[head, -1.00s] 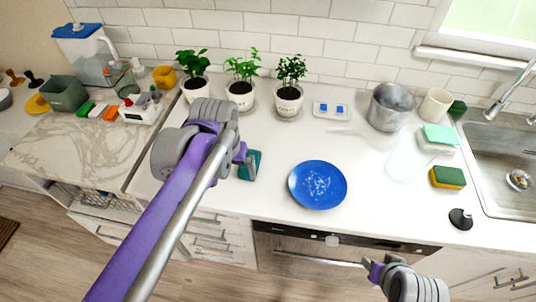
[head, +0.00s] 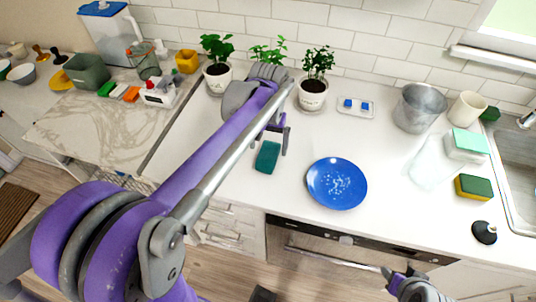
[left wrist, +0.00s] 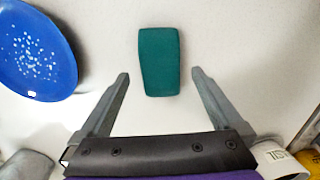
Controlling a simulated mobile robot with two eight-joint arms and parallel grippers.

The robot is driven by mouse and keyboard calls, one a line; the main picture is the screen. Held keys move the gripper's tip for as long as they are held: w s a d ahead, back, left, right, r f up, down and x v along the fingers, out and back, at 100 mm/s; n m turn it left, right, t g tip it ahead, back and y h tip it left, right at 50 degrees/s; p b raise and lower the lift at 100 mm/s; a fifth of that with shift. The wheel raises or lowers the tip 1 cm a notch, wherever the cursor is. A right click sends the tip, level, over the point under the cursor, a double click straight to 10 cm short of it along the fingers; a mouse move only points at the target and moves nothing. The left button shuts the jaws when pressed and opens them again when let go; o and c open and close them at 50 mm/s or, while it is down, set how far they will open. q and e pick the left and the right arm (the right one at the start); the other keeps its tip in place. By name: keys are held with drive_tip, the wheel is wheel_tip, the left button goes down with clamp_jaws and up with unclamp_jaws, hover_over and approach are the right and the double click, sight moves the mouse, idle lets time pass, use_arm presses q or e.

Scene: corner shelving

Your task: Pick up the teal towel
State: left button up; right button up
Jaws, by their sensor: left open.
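The teal towel (head: 267,157) lies flat on the white counter, left of the blue plate. It looks like a small folded dark teal rectangle. My left gripper (head: 272,140) is open and empty just behind it in the head view. In the left wrist view the towel (left wrist: 160,62) lies centred between the two spread fingers of the left gripper (left wrist: 160,74), reaching beyond their tips, with clear counter on both sides. My right gripper (head: 389,274) shows at the bottom edge, in front of the counter; its jaw opening is unclear.
The blue speckled plate (head: 337,183) lies right of the towel. Potted plants (head: 313,94) stand along the back wall. A metal pot (head: 419,108), a green-yellow sponge (head: 473,187) and a black stopper (head: 484,232) are farther right. Counter around the towel is clear.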

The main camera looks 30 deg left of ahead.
sight(268, 151)
use_arm(q)
wheel_tip(268, 151, down, 3)
drive_tip(key=shift+a+f, duration=0.1)
drive_tip(key=shift+c, duration=0.3)
drive_tip(key=c, duration=1.4)
wheel_tip(268, 151, up, 10)
drive_tip(key=shift+r, duration=0.1)
